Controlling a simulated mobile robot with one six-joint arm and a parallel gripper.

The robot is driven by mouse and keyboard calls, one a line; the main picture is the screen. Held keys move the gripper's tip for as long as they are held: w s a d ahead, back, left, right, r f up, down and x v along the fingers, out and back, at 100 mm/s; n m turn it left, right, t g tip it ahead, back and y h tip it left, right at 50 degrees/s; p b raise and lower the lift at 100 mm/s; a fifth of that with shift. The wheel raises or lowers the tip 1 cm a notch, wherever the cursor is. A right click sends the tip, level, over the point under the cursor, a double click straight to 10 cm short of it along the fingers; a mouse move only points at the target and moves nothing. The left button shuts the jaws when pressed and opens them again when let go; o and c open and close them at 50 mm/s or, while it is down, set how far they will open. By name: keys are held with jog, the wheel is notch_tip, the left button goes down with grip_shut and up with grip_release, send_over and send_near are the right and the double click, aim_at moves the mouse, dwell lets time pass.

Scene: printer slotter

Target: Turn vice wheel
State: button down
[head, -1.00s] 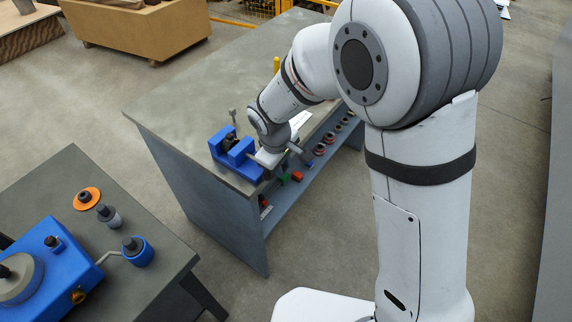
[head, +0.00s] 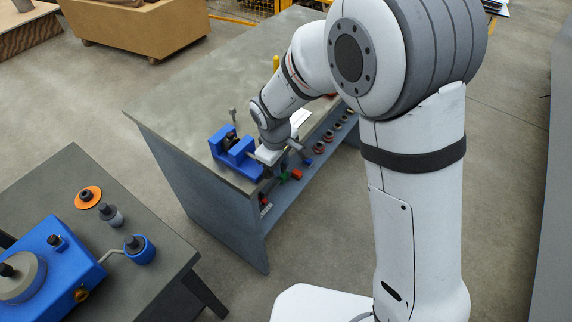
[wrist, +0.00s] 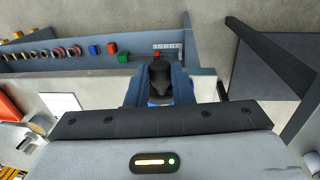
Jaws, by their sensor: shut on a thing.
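The blue vice (head: 231,150) sits at the near corner of the grey workbench (head: 190,95), and a bit of its blue also shows between my fingers in the wrist view (wrist: 158,101). My gripper (wrist: 159,82) is at the vice's right side, beyond the bench's near edge. Its two fingers are closed on a dark part, the vice wheel (wrist: 160,74), in the wrist view. My wrist hides the wheel in the head view, so its turn angle cannot be read.
A shelf (wrist: 90,63) below the bench top holds several rings and small coloured blocks. At lower left, another table (head: 85,170) carries a blue machine (head: 45,265) and small parts. Open floor (head: 240,295) lies between the tables.

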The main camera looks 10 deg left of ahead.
jog(key=shift+w+a+r, duration=0.15)
jog(key=shift+w+a, duration=0.05)
jog(key=c, duration=1.3)
grip_release()
jog(key=shift+s, duration=0.1)
jog(key=r, duration=0.5)
jog(key=s+r+b, duration=0.1)
jog(key=r, duration=0.1)
jog(key=shift+a+r, duration=0.15)
jog(key=shift+r, duration=0.1)
